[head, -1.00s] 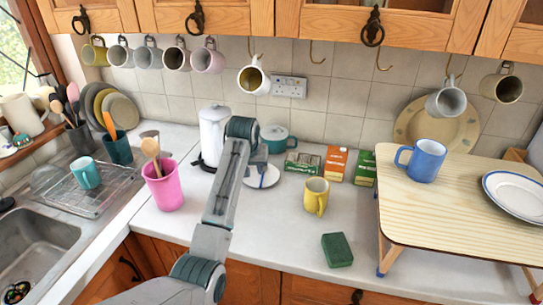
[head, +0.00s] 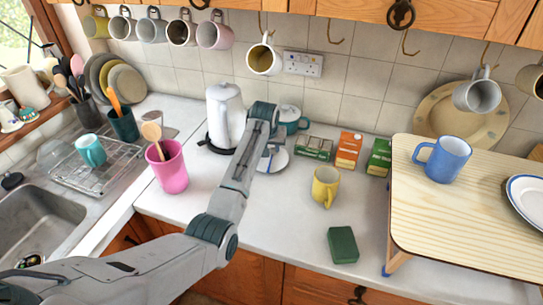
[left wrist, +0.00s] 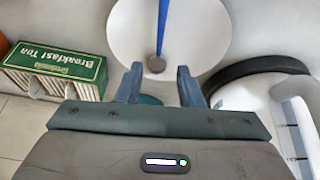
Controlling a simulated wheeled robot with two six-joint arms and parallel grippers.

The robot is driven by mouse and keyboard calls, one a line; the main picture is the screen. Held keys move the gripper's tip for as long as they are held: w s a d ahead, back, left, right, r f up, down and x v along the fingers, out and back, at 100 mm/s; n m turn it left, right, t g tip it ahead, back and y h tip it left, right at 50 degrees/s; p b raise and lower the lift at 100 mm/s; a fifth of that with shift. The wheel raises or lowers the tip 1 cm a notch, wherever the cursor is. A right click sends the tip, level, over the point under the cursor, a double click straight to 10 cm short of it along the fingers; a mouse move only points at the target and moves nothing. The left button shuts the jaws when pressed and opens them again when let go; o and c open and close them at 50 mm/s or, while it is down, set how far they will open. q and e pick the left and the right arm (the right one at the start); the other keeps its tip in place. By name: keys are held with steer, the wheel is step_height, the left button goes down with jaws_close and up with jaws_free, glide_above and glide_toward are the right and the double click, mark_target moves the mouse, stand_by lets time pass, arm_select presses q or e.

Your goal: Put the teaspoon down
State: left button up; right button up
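The teaspoon (left wrist: 161,30) has a blue handle and a grey bowl end. In the left wrist view it lies over a round white saucer (left wrist: 200,32), its bowl end near the gap between my fingertips. My left gripper (left wrist: 158,72) is open, with its two fingers apart and neither visibly touching the spoon. In the head view the left gripper (head: 272,145) is just above the saucer (head: 281,160), and my arm hides much of it. My right gripper is in neither view.
A white kettle (head: 226,115) stands close left of the gripper, and a teal pot (head: 291,118) behind. Tea boxes (head: 314,148) and a yellow mug (head: 326,185) stand to the right. A green sponge (head: 342,244) lies in front.

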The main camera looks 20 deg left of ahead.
mark_target(272, 154)
arm_select(q)
steer(key=shift+p+x, duration=0.4)
steer(key=shift+x, duration=1.3)
steer(key=shift+s+d, duration=0.1)
steer(key=shift+s, duration=0.05)
jaws_close()
